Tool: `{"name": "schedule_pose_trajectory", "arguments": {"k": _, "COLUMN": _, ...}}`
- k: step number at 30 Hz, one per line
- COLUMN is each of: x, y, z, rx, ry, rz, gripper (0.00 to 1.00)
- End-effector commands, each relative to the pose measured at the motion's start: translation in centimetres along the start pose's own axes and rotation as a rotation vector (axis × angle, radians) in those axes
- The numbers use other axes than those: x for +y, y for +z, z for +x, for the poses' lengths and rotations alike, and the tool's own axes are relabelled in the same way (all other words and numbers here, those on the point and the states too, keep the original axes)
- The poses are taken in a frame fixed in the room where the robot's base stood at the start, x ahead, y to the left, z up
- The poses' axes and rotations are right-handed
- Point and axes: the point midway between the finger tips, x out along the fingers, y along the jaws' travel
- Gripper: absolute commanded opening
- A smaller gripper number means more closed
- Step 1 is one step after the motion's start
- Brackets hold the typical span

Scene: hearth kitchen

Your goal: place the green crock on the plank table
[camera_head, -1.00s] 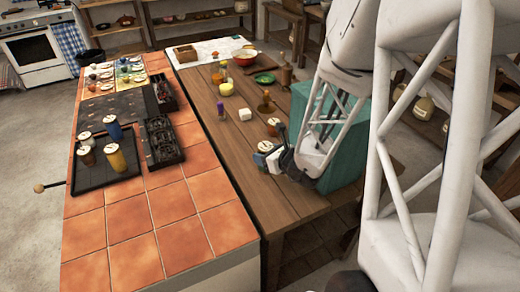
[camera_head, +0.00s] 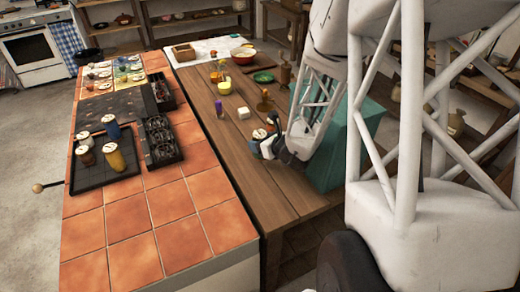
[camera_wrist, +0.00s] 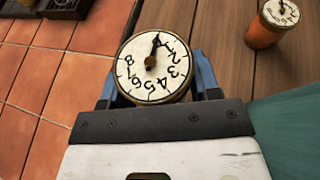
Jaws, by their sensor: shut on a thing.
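My gripper (camera_head: 270,147) is over the plank table (camera_head: 225,138), near its middle. In the wrist view my gripper (camera_wrist: 155,88) has its blue fingers closed on both sides of a crock with a white, numbered dial lid (camera_wrist: 154,68). I take this to be the green crock; its body is hidden below the lid and its colour does not show. I cannot tell whether its base touches the planks. A terracotta crock (camera_wrist: 263,35) with a similar lid stands on the planks to the right in the wrist view.
The tiled counter (camera_head: 130,235) runs along the left, with a dark tray (camera_head: 105,180) of lidded crocks and black burners (camera_head: 160,140). A white block (camera_head: 243,113), purple bottle (camera_head: 219,108) and amber bottle (camera_head: 265,103) stand farther back. The near planks are bare.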

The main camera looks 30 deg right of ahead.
Motion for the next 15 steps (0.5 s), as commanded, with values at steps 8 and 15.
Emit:
{"name": "schedule_pose_trajectory", "arguments": {"k": 8, "x": 0.0, "y": -1.8, "z": 0.7, "rx": 0.002, "ry": 0.001, "rz": 0.001, "gripper": 0.21}}
{"name": "schedule_pose_trajectory", "arguments": {"k": 15, "x": 0.0, "y": -3.1, "z": 1.3, "rx": 0.0, "ry": 0.0, "rz": 0.001, "gripper": 0.21}}
